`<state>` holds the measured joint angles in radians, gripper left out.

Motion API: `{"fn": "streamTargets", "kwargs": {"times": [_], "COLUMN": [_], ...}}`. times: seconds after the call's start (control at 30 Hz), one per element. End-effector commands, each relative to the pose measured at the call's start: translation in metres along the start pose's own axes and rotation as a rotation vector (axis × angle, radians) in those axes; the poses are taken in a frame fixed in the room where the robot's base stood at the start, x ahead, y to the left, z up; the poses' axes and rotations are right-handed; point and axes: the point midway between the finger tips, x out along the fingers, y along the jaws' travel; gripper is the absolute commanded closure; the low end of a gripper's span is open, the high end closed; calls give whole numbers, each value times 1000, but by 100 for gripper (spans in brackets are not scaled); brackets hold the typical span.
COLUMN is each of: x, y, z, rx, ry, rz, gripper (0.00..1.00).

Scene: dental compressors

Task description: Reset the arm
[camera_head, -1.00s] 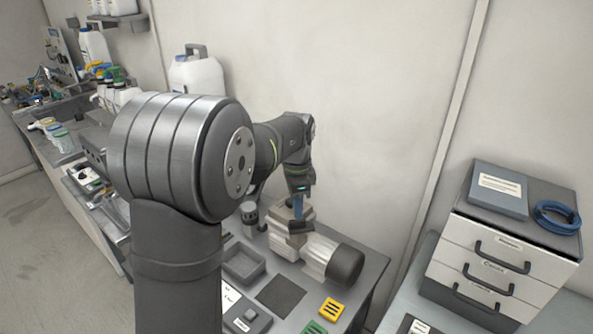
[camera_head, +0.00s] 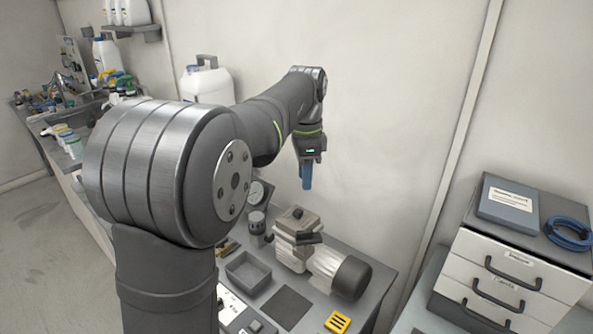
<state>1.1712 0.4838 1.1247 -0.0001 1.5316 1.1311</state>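My gripper (camera_head: 306,184) hangs from the end of my arm, pointing down, with blue fingertips. It is clear of the bench, above and behind the compressor. I cannot tell from this angle whether the fingers are open or shut, and no object shows in them. The compressor (camera_head: 291,250) is a beige block with a dark top part and a ribbed motor with a dark end cap (camera_head: 351,278). It stands on the grey bench (camera_head: 375,257). My upper arm hides part of the bench at left.
A pressure gauge (camera_head: 258,193) and an empty grey tray (camera_head: 247,271) are left of the compressor. A dark square mat (camera_head: 286,308) and a yellow block (camera_head: 338,321) lie in front. A white jug (camera_head: 208,84) stands behind my arm. A drawer cabinet (camera_head: 510,262) stands at right.

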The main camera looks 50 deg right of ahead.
Motion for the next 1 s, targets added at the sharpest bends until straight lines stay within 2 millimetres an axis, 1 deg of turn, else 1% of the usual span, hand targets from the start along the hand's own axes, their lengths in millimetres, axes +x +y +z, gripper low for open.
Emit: {"fn": "streamTargets", "kwargs": {"times": [0.33, 0.47, 0.57, 0.67, 1.0], "x": [1, 9, 23, 42, 110], "y": [0, 0, 0, 0, 1], "z": [0, 0, 0, 0, 0], "rx": [0, 0, 0, 0, -1], "ry": [0, -1, -2, -2, -2], "rz": [0, 2, 4, 4, 5], "gripper": [65, 65, 65, 65, 65]}}
